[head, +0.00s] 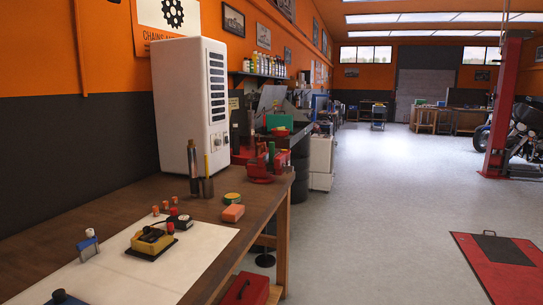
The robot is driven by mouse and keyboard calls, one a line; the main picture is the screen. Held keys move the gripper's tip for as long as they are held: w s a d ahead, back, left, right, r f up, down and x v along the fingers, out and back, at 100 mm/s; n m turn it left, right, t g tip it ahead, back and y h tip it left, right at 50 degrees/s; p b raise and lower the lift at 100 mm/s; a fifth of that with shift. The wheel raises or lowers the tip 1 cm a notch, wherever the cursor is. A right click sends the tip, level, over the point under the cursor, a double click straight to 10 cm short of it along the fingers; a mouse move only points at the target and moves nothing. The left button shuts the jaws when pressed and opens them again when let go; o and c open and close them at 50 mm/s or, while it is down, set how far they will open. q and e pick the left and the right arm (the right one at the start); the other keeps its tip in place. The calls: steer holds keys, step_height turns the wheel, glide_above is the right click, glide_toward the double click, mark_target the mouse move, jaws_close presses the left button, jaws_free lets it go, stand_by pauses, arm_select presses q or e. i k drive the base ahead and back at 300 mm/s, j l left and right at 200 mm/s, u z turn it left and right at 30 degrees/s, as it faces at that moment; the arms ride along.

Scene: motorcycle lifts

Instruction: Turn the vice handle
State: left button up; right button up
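A red vice (263,168) sits at the far right corner of the wooden workbench (285,187), near its edge. It is small in the head view, and I cannot clearly make out its handle or how the handle is turned. Neither of my grippers shows in this view, and nothing is seen touching the vice.
A tall white cabinet (186,100) stands at the back of the bench. Upright dark tools (208,185) stand left of the vice. An orange block (233,213) and a yellow device (152,241) lie nearer.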

mark_target(287, 169)
steer(key=i+l+u, duration=0.1)
steer(key=u, duration=0.5)
steer(key=i+l+u, duration=0.3)
steer(key=i+l, duration=0.2)
steer(key=i+l+u, duration=0.25)
steer(key=i+l, duration=0.2)
steer(key=l, duration=0.2)
